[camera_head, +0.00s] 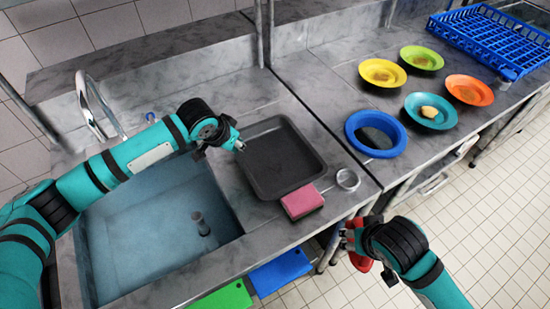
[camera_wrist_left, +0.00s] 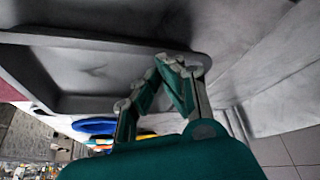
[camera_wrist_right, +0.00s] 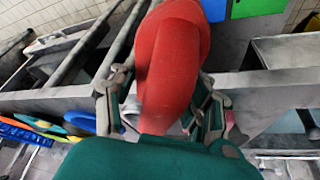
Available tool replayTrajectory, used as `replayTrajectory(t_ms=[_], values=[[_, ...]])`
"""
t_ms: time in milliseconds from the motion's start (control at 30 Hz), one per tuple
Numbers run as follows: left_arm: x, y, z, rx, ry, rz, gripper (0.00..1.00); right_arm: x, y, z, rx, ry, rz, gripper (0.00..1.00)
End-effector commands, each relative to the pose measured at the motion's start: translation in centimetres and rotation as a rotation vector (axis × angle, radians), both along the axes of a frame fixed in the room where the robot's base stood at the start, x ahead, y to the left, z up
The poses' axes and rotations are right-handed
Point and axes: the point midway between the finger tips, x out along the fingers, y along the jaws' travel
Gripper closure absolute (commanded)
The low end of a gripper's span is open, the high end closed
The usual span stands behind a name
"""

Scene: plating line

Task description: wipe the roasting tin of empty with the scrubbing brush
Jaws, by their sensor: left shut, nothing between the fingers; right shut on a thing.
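The dark grey roasting tin (camera_head: 283,165) lies flat on the counter right of the sink, with no loose items in it. A faint dark mark shows on its floor in the left wrist view (camera_wrist_left: 75,68). My left gripper (camera_head: 239,144) is at the tin's left rim, shut and empty; its fingertips (camera_wrist_left: 180,62) are close to the rim, and I cannot tell if they touch. My right gripper (camera_head: 350,236) is shut on a smooth red rounded thing, taken as the scrubbing brush (camera_wrist_right: 172,65), in front of the counter edge. Its bristles are not visible.
A pink sponge (camera_head: 302,202) and a small metal cup (camera_head: 347,179) sit by the tin's front edge. The sink (camera_head: 150,235) with tap is left. A blue ring-shaped bowl (camera_head: 354,122), coloured plates (camera_head: 422,58) and a blue rack (camera_head: 490,38) stand right.

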Motion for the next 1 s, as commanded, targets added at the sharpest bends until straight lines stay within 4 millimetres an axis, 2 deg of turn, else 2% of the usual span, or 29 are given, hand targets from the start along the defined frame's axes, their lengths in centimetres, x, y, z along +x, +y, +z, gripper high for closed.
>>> replayTrajectory(t_ms=[533, 1000], values=[[0.0, 0.0, -0.9, 0.000, 0.000, 0.000, 1.00, 0.0, 0.0, -0.1, 0.000, -0.001, 0.000, 0.78], [0.0, 0.0, 2.1, 0.000, 0.000, 0.001, 1.00, 0.0, 0.0, 3.3, 0.000, -0.001, 0.000, 0.78]])
